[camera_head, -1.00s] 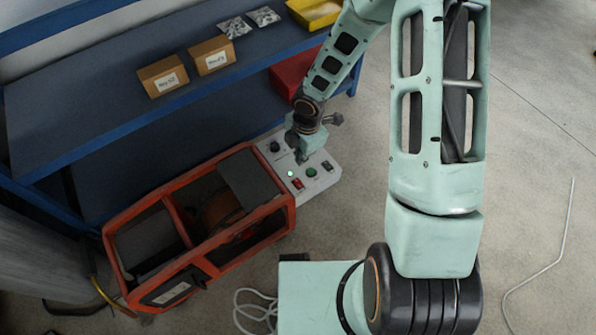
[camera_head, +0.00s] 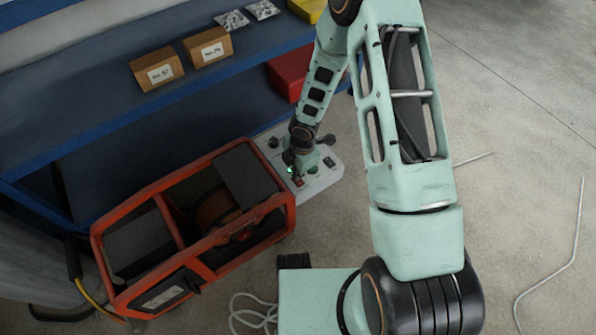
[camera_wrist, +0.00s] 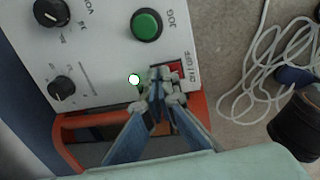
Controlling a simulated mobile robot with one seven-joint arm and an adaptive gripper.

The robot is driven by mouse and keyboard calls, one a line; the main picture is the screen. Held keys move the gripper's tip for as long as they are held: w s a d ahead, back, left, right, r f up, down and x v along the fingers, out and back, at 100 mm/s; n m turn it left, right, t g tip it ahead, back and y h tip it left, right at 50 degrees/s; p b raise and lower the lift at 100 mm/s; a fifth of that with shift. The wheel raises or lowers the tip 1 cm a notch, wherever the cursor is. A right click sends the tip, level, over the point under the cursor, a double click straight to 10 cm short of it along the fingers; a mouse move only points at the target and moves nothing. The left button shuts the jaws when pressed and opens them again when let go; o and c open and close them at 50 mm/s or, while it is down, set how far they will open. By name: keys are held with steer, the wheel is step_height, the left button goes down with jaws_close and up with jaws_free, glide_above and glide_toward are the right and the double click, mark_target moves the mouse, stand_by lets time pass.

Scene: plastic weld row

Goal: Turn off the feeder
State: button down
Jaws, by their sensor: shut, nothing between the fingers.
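The feeder (camera_head: 284,190) is an orange-red open frame with a spool inside and a white control panel (camera_head: 323,182) at its right end. In the wrist view the panel (camera_wrist: 95,45) carries a green JOG button (camera_wrist: 146,25), two black knobs, and a red rocker switch (camera_wrist: 174,68) marked ON/OFF. A small lamp (camera_wrist: 134,79) glows bright whitish green. My gripper (camera_wrist: 157,82) is shut and empty, its tips over the panel just left of the red switch and partly covering it. Whether the tips touch the switch I cannot tell. In the head view my gripper (camera_head: 298,178) hides part of the panel.
A blue shelf (camera_head: 90,130) with two small cardboard boxes (camera_head: 157,70) stands behind the feeder. A red bin (camera_head: 290,72) sits at the shelf's right end. A white cable (camera_wrist: 262,60) lies coiled on the floor beside the panel. The floor at right is mostly open.

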steer(key=p, duration=0.2)
steer(key=shift+w+r+p, duration=0.1)
steer(key=shift+p, duration=0.2)
steer(key=shift+g+p, duration=0.3)
steer(key=shift+p, duration=0.2)
steer(key=shift+a+f+p, duration=0.1)
steer(key=shift+f+p, duration=0.1)
steer(key=shift+p, duration=0.2)
steer(key=shift+f+h, duration=0.25)
steer(key=shift+h, duration=0.05)
steer(key=shift+b, duration=0.3)
steer(key=shift+s+d+r+b, duration=0.1)
steer(key=shift+s+d+b, duration=0.2)
steer(key=shift+s+d, duration=0.25)
steer(key=shift+a, duration=0.1)
